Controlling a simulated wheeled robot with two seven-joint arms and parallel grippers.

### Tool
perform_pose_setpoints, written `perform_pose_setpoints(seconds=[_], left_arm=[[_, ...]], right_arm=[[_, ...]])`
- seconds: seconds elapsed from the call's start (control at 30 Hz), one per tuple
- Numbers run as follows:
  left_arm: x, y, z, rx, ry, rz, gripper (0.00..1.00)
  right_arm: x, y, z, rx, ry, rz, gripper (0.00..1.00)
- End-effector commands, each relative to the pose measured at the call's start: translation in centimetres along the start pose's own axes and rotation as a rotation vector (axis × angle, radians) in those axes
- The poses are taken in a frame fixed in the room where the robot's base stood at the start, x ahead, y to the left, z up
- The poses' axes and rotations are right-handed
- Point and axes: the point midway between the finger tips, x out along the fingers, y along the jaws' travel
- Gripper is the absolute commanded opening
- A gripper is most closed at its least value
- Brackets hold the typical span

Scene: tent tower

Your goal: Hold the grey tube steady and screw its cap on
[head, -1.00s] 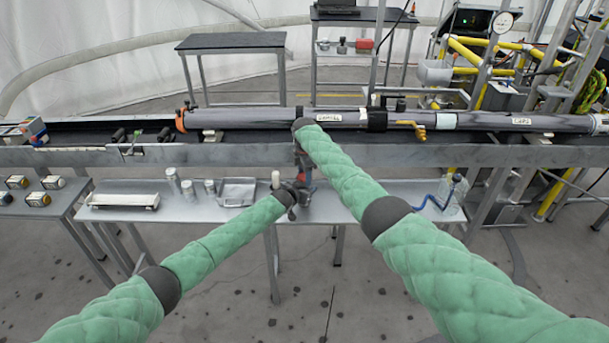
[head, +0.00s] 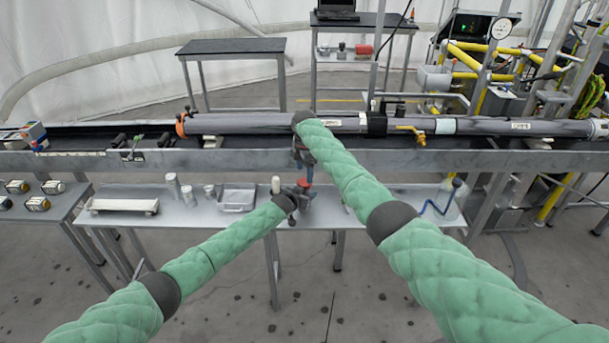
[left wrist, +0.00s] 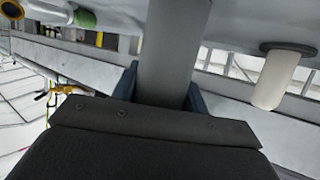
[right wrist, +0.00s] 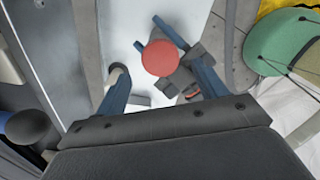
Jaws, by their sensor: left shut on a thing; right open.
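The grey tube (left wrist: 173,50) is upright between the blue fingers of my left gripper (left wrist: 166,85), which is shut on it. In the head view my left gripper (head: 297,193) is over the front bench. The red cap (right wrist: 160,58) shows as a round disc from above, at the tube's top; the cap hides the tube there, so I cannot tell how far it is screwed on. It also shows in the head view (head: 308,172). My right gripper (right wrist: 160,75) is open above the cap, one finger on each side, apart from it.
A white cylinder (head: 275,185) stands just left of my left gripper. Several small metal containers and a shallow tray (head: 238,199) are on the bench (head: 180,218). A long pipe (head: 250,124) on a rail runs behind.

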Motion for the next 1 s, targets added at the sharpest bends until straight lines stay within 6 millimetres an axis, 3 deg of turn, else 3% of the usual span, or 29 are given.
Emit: perform_pose_setpoints(seconds=[0.27, 0.7, 1.0], left_arm=[[0.0, -0.1, 0.1, 0.0, -0.001, -0.001, 0.0], [0.0, -0.1, 0.1, 0.0, -0.001, -0.001, 0.0], [0.0, -0.1, 0.1, 0.0, -0.001, -0.001, 0.0]], right_arm=[[-0.1, 0.0, 0.0, -0.011, 0.001, 0.0, 0.67], [-3.2, 0.0, 0.0, -0.328, 0.007, 0.002, 0.67], [-3.5, 0.0, 0.1, -0.36, 0.007, 0.001, 0.67]])
